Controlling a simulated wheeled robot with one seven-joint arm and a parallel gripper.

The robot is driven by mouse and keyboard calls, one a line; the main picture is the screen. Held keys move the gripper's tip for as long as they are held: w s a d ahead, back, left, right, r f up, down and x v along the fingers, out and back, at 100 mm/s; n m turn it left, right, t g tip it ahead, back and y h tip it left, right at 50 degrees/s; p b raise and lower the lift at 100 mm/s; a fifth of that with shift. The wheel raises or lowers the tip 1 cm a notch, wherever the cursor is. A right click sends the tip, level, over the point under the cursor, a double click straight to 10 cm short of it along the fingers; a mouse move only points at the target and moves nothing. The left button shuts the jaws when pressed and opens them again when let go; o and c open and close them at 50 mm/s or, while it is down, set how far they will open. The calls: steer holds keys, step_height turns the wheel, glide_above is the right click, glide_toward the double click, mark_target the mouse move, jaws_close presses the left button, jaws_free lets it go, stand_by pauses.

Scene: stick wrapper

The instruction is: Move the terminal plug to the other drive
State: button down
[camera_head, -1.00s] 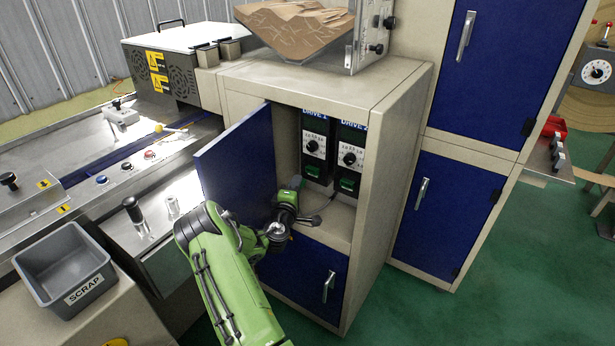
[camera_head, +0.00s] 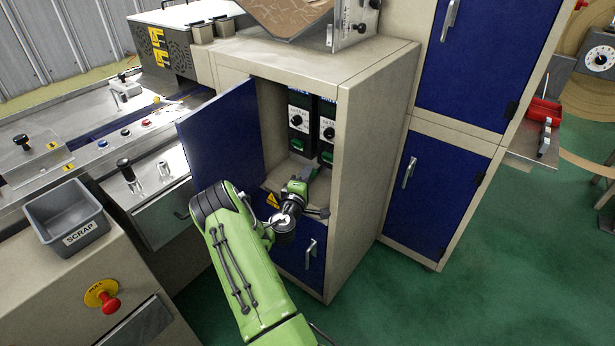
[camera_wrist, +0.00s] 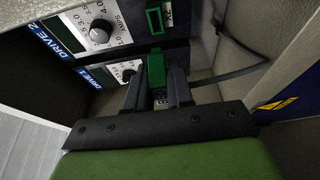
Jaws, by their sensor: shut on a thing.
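My gripper (camera_wrist: 158,82) is shut on a green terminal plug (camera_wrist: 157,68), held upright between its two dark fingers. In the head view my gripper (camera_head: 306,176) is inside the open cabinet, in front of and below the drives. DRIVE 1 (camera_head: 297,120) is on the left, DRIVE 2 (camera_head: 327,128) on the right. Each has a white dial and a green terminal part low on its face. In the wrist view DRIVE 2 (camera_wrist: 99,32) is at the top, with a green-framed socket (camera_wrist: 154,20); DRIVE 1 (camera_wrist: 127,72) is below it, its terminal area hidden behind the plug and fingers.
The blue cabinet door (camera_head: 222,138) stands open on the left. The cabinet's right wall (camera_head: 372,150) bounds the opening. A dark cable (camera_wrist: 235,72) runs beside the gripper in the wrist view. A grey SCRAP bin (camera_head: 68,214) stands at the left.

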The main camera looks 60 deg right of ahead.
mark_target(316, 171)
steer(key=shift+s+d, duration=0.1)
steer(key=shift+d, duration=0.15)
steer(key=d, duration=0.1)
steer(key=d+p, duration=0.1)
steer(key=d, duration=0.1)
steer(key=shift+s+d+r+p, duration=0.1)
steer(key=shift+s+d+p, duration=0.15)
steer(key=shift+d+p, duration=0.1)
steer(key=shift+s+d, duration=0.1)
steer(key=shift+d, duration=0.7)
steer(key=shift+b, duration=0.5)
stand_by(0.5)
steer(key=shift+s+d, duration=0.15)
steer(key=shift+d, duration=0.7)
steer(key=c, duration=0.9)
jaws_free()
